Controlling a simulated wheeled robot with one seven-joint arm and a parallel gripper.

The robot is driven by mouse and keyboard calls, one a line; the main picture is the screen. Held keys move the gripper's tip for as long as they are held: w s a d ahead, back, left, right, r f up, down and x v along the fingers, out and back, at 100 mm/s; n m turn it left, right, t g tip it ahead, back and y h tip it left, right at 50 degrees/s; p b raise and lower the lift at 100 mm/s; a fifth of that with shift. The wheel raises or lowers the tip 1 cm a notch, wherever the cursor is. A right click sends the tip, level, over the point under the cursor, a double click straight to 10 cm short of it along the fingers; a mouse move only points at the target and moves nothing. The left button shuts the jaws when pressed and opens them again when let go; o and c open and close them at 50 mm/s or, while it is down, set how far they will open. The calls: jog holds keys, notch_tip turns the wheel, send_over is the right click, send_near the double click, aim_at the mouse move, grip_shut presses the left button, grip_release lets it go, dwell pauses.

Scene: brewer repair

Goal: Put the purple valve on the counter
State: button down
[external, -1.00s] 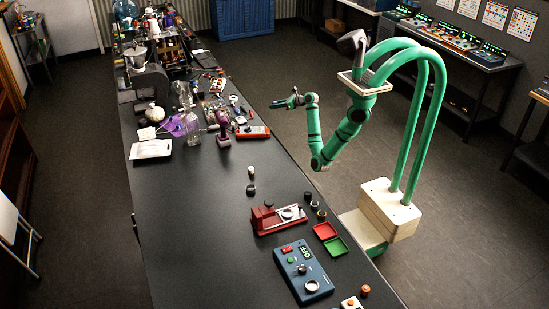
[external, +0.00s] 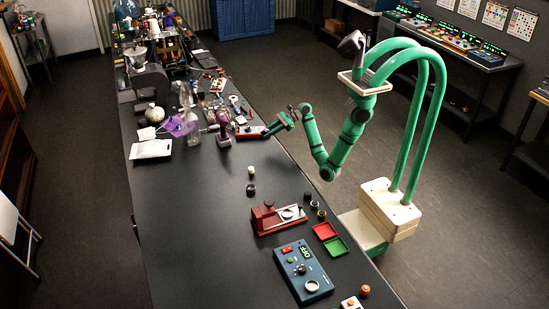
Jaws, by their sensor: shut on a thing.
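My gripper (external: 270,132) is over the counter's right edge, close to a red device (external: 250,131). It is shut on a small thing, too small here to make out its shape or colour. I cannot tell whether the jaws or that thing touch the counter (external: 190,215). I cannot pick out the purple valve for certain. A purple upright tool-like thing (external: 223,132) stands on the counter left of my gripper, apart from it. A purple, partly see-through thing (external: 178,125) lies farther left.
A clear bottle (external: 190,125) and white tray (external: 151,149) stand at left. Small parts crowd the far counter. A white-and-black piece (external: 251,171), a red press (external: 277,217), red and green trays (external: 325,231) and a blue control box (external: 303,272) are nearer. The middle-left counter is clear.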

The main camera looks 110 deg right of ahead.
aim_at(268, 148)
jog(key=shift+f, duration=4)
jog(key=shift+f, duration=0.15)
jog(key=c, duration=1.4)
grip_release()
jog(key=shift+c, duration=0.2)
jog(key=shift+r, duration=0.2)
jog(key=v, duration=1.2)
